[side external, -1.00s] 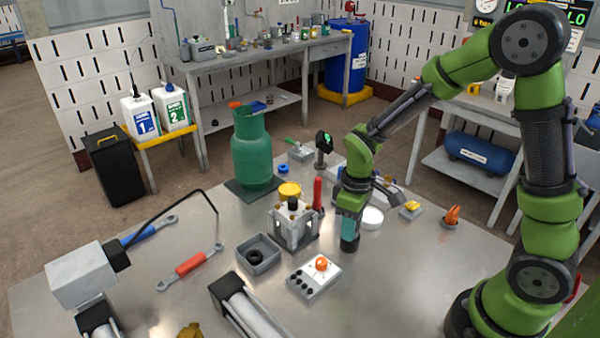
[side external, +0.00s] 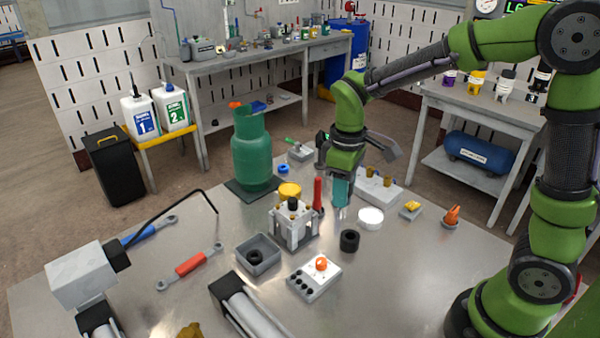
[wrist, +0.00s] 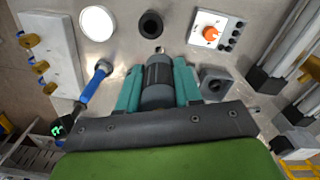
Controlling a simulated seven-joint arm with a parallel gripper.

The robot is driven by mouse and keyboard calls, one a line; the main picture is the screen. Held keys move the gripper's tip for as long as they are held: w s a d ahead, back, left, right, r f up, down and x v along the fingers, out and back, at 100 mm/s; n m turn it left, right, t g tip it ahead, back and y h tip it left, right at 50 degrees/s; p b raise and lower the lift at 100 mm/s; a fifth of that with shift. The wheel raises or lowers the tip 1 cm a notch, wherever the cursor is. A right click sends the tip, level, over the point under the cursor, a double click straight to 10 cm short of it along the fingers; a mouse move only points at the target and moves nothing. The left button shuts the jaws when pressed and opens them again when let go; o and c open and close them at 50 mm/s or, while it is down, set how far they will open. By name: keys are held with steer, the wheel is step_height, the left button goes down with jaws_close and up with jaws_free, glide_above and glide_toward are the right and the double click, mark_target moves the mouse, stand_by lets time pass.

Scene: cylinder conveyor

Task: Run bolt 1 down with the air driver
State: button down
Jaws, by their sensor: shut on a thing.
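My gripper (side external: 341,190) is shut on the air driver (wrist: 157,82), a dark grey cylinder between teal fingers. Its thin metal tip (side external: 341,214) points down above the table. The cylinder assembly (side external: 293,228), a light block with posts, a dark centre piece and small brass-coloured bolt heads, stands left of the driver, apart from it. I cannot tell which bolt is bolt 1. A black round holder (side external: 349,240) stands empty below and beside the driver; it also shows in the wrist view (wrist: 151,24).
A control box with an orange knob (side external: 314,275) and a grey tray with a black ring (side external: 258,256) lie in front. A red upright handle (side external: 318,193) stands close to the driver's left. A white disc (side external: 370,219) and a block with brass pieces (side external: 376,185) lie right.

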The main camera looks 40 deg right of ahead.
steer(key=w+a+r, duration=0.5)
steer(key=w+a, duration=0.2)
steer(key=shift+m, duration=0.3)
steer(key=shift+w+a+f, duration=0.1)
steer(key=shift+f, duration=1.1)
steer(key=shift+w+a+f, duration=0.1)
steer(key=shift+f, duration=1.1)
steer(key=shift+f, duration=0.75)
stand_by(1.1)
steer(key=shift+r, duration=0.1)
step_height(320, 180, up, 6)
stand_by(0.7)
steer(key=shift+r, duration=0.1)
